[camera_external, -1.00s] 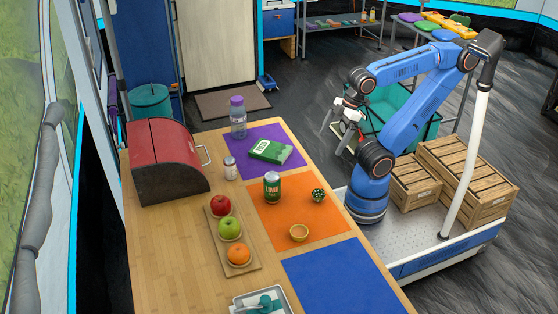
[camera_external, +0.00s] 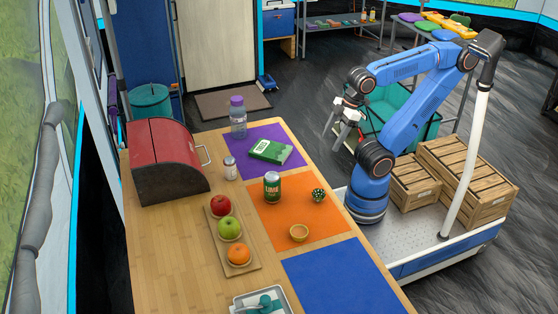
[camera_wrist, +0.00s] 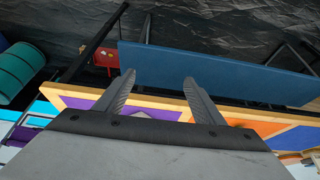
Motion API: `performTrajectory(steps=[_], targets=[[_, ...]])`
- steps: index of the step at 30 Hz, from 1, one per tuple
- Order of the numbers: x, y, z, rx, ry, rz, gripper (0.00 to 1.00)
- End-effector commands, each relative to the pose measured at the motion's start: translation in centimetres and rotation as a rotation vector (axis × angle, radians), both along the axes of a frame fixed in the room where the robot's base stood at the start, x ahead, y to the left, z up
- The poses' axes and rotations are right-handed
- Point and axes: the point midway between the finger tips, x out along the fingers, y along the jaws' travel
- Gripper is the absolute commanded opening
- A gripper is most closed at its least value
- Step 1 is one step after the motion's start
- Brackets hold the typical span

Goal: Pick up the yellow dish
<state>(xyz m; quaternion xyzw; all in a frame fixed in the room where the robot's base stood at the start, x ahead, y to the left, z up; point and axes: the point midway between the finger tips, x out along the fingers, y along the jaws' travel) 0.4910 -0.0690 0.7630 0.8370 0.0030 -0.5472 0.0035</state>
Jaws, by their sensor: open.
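My gripper (camera_external: 343,125) is up in the air past the counter's right side, well away from the dish. In the wrist view my gripper (camera_wrist: 159,80) is open, with nothing between its fingers. I cannot make out the dish in the wrist view.
A fruit board (camera_external: 218,243) lies left, a green book (camera_external: 270,151) on the purple mat behind. The blue mat (camera_external: 340,280) is bare. A red bread box (camera_external: 165,160) stands far left.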

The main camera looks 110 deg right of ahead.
Motion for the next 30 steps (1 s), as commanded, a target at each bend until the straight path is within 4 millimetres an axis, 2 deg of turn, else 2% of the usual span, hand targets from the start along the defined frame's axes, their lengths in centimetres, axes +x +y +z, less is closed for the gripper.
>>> performTrajectory(steps=[5, 14, 23, 30], targets=[[2.3, 1.1, 2.3, -0.014, 0.022, 0.081, 0.63], [9.7, 5.6, 8.7, -0.061, 0.083, 0.356, 0.63], [17.0, 12.3, 13.4, -0.107, 0.139, 0.642, 0.63], [22.3, 19.1, 15.8, -0.140, 0.179, 0.874, 0.63]])
